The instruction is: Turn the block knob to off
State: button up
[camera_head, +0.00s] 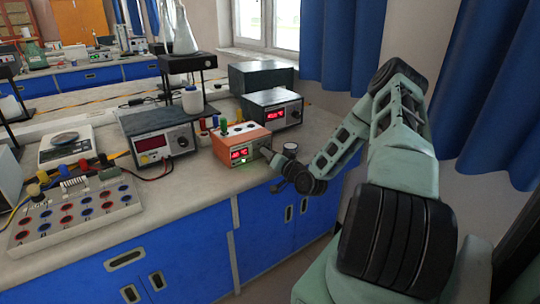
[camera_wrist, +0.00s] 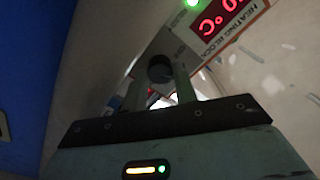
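The heating block (camera_head: 238,148) is an orange box with a lit red display, near the counter's front edge. In the wrist view its panel (camera_wrist: 250,48) shows the words "HEATING BLOCK", a red "°C" display and a lit green lamp. The dark round block knob (camera_wrist: 160,68) is at the ends of my gripper's fingers. My gripper (camera_wrist: 161,82) has one finger on each side of the knob, close against it, and looks shut on it. The knob's pointer mark cannot be read. In the head view my gripper (camera_head: 268,155) reaches the block's right front, and my wrist hides the knob.
A power supply (camera_head: 158,138) stands left of the block, and another dark instrument (camera_head: 273,110) stands behind it. A small round gauge (camera_head: 290,149) is close to my wrist. A terminal board (camera_head: 75,210) and a scale (camera_head: 66,148) are farther left. Blue cabinets (camera_head: 190,255) are below the counter.

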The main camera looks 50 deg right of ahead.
jog(key=shift+n, duration=0.4)
jog(key=n+b, duration=0.4)
jog(key=n, duration=0.1)
jog(key=shift+f, duration=0.15)
jog(key=shift+n+b, duration=1.45)
jog(key=shift+n, duration=0.55)
jog(key=o, duration=1)
jog(key=shift+c, duration=0.2)
